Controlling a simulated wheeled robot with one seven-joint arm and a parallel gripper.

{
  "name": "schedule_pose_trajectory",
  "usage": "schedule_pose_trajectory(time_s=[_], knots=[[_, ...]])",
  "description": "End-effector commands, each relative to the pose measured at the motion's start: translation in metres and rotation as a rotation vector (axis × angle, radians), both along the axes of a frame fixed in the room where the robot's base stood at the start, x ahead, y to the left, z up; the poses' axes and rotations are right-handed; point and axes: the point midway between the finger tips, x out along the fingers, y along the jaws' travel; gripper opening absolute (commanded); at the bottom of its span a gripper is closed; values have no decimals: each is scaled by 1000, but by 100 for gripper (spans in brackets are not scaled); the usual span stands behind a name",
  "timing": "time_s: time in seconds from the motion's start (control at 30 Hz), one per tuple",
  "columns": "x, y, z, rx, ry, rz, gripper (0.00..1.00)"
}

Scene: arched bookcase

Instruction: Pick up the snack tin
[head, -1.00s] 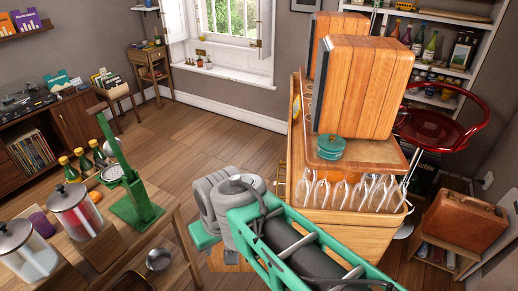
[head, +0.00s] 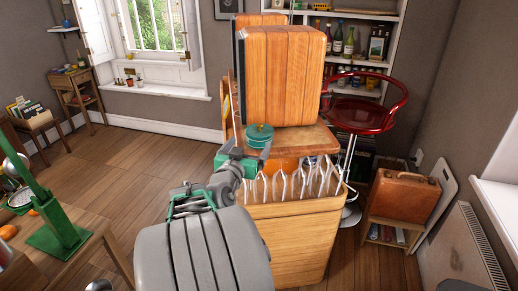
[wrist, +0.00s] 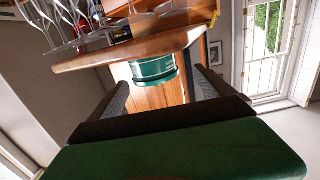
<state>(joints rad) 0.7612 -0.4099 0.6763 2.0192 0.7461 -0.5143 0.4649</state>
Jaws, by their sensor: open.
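The snack tin (head: 259,135) is a small round teal tin with a lid. It stands upright on the wooden top of the cart (head: 312,139), in front of a wooden box. In the wrist view, which looks upside down, the tin (wrist: 153,70) shows between and beyond my two dark fingers. My gripper (wrist: 162,84) is open, with nothing visible held between the fingers. Contact with the tin cannot be confirmed.
Two tall wooden boxes (head: 284,75) stand behind the tin. Stemmed glasses (head: 300,182) hang below the cart top's front edge. A red stool (head: 365,110) and a brown suitcase (head: 404,194) are to the right. Open floor (head: 130,160) lies to the left.

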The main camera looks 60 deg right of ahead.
Motion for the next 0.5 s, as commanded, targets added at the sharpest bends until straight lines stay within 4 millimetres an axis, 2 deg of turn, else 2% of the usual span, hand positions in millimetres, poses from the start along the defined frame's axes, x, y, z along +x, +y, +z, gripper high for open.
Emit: schedule_pose_trajectory(time_s=[0.03, 0.1, 0.5], knots=[[-9, -8, 1, -30, -3, -18, 98], [-12, -17, 6, -50, -6, -26, 100], [0, -79, 7, -48, -4, -23, 100]])
